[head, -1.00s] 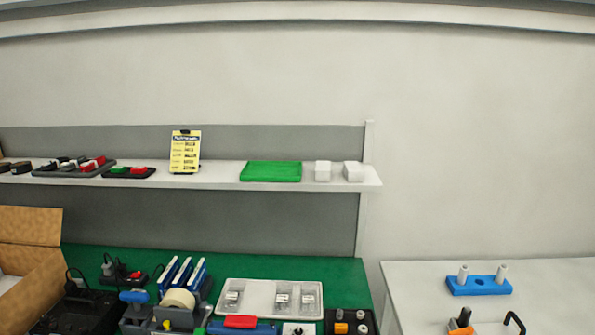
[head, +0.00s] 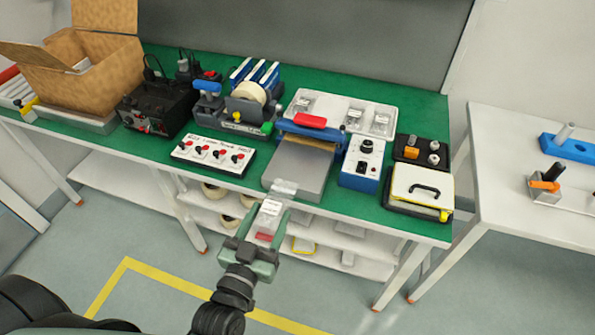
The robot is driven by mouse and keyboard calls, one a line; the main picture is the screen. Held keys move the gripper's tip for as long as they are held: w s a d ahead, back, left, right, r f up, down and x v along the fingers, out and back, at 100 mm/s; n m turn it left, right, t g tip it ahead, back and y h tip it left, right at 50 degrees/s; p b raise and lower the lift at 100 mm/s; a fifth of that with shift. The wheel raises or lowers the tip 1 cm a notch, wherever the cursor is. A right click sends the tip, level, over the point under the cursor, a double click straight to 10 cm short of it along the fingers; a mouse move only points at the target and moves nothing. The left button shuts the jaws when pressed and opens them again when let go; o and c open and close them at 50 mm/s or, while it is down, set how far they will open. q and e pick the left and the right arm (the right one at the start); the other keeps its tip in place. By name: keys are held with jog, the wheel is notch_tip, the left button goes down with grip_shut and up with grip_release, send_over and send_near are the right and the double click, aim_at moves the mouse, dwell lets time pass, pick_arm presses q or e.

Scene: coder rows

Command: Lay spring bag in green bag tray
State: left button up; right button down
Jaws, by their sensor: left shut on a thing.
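My left gripper (head: 262,230) is in the lower middle of the head view, in front of the bench edge. It is shut on a small clear bag with a white label, the spring bag (head: 270,208). Its upper end reaches up near the front of the sealer, with red at its lower end; its contents are too small to make out. The bag is held in the air, apart from the bench as far as I can tell. The green bag tray is out of view now. My right gripper is not in view.
A white tray (head: 335,102) with several clear bags lies at the back of the green bench top (head: 420,108). In front stand a sealer (head: 298,165), a blue and white control box (head: 361,160) and a switch panel (head: 212,155). A cardboard box (head: 95,75) stands left. A white table (head: 500,170) is right.

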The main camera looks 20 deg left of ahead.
pick_arm(q)
jog(key=p, duration=0.1)
send_over(293, 177)
jog(key=shift+s, duration=0.2)
jog(key=shift+w+f, duration=0.15)
jog(key=shift+f, duration=0.7)
jog(key=shift+w+f, duration=0.15)
jog(key=shift+f, duration=0.65)
jog(key=shift+d+f, duration=0.1)
jog(key=shift+f, duration=0.05)
jog(key=o, duration=1.5)
jog(key=shift+r, duration=0.2)
jog(key=s, duration=1.2)
jog(key=shift+a, duration=0.2)
jog(key=shift+f, duration=0.1)
